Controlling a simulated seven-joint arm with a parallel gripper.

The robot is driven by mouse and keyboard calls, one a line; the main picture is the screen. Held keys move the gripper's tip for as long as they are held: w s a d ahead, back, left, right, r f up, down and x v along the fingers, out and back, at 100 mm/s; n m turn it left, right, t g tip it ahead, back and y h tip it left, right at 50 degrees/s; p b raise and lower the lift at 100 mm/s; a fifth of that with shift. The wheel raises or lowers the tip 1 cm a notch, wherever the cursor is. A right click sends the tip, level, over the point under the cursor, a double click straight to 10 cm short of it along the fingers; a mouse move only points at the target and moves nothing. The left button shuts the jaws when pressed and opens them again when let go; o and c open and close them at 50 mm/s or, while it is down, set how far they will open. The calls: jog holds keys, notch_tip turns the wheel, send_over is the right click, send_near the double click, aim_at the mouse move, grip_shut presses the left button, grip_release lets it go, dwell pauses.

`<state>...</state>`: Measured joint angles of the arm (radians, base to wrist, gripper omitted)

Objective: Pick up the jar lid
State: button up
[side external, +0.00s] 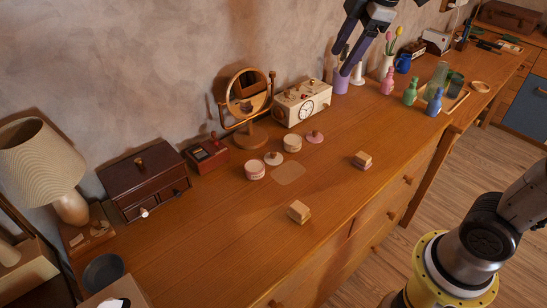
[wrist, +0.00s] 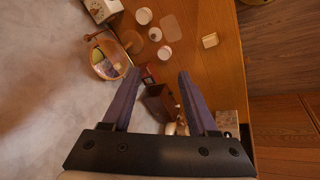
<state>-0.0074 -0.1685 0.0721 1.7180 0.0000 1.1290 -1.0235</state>
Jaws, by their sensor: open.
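Two small lids with knobs lie on the wooden dresser top: a pink one (side external: 315,137) and a pale one (side external: 273,158). I cannot tell which is the task's jar lid. The pale lid also shows in the wrist view (wrist: 155,34). Two small pale round jars stand near them, one at the front (side external: 255,172) and one behind (side external: 292,143). My gripper (side external: 345,62) is open and empty, high above the dresser toward the back, up and right of the lids in the side view. Its spread fingers show in the wrist view (wrist: 159,73).
A round mirror (side external: 248,95) and a clock box (side external: 301,103) stand behind the lids. A red box (side external: 208,154), dark chest (side external: 145,180) and lamp (side external: 45,165) are left. Vases and bottles (side external: 410,92) stand right. A flat mat (side external: 288,172) and two blocks (side external: 299,211) lie in front.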

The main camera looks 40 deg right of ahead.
jog(key=w+f+n+g, duration=0.1)
jog(key=w+f+n, duration=0.3)
jog(key=w, duration=0.7)
jog(key=g, duration=0.3)
send_over(273, 152)
jog(key=f, duration=2.5)
jog(key=shift+w+f, duration=0.25)
jog(key=shift+f, duration=0.15)
jog(key=shift+s+d+f, duration=0.1)
jog(key=shift+f, duration=1.4)
jog(key=shift+s+d+f, duration=0.1)
jog(key=shift+f, duration=1.35)
grip_shut()
